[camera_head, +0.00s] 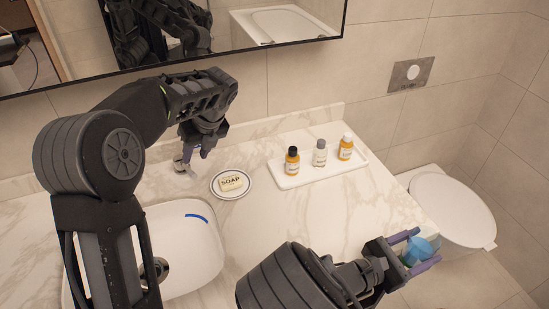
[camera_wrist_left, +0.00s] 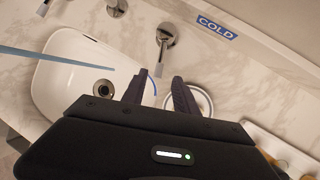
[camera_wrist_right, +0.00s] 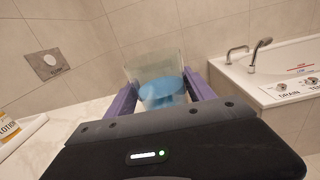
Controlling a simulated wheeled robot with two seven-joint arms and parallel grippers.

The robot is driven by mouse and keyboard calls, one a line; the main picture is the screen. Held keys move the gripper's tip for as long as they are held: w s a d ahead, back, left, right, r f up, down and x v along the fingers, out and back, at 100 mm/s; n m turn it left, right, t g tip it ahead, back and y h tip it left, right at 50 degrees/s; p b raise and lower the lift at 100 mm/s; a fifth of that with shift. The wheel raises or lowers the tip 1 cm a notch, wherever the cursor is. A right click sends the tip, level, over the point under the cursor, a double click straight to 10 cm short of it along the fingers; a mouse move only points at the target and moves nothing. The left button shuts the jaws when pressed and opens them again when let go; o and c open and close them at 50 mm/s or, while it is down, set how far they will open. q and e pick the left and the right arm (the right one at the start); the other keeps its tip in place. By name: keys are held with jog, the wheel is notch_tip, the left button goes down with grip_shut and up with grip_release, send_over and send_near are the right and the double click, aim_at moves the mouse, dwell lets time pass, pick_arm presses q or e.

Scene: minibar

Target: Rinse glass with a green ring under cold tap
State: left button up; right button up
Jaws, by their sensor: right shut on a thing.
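My right gripper (camera_head: 412,250) is shut on a clear glass, held beyond the right end of the counter. In the right wrist view the glass (camera_wrist_right: 140,70) sits between the purple fingers with something blue in its lower part; I cannot make out a green ring. My left gripper (camera_head: 198,152) is open and empty near the metal cold tap handle (camera_head: 181,165). In the left wrist view the handle (camera_wrist_left: 165,38) is just beyond the two spread fingertips, apart from them, beside a blue COLD label (camera_wrist_left: 217,27). The white basin (camera_head: 205,255) is partly hidden by my left arm.
A soap dish (camera_head: 217,190) with soap stands right of the basin. A white tray (camera_head: 318,174) holds three small bottles behind the clear counter middle. A toilet (camera_head: 455,210) is beyond the counter's right end. A thin pale-blue streak (camera_wrist_left: 60,58) crosses above the basin.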

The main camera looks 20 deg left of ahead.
aim_at(190, 170)
pick_arm(q)
jog(key=x, duration=0.7)
jog(key=shift+f, duration=0.3)
grip_shut()
jog(key=shift+a, duration=0.1)
dwell(1.0)
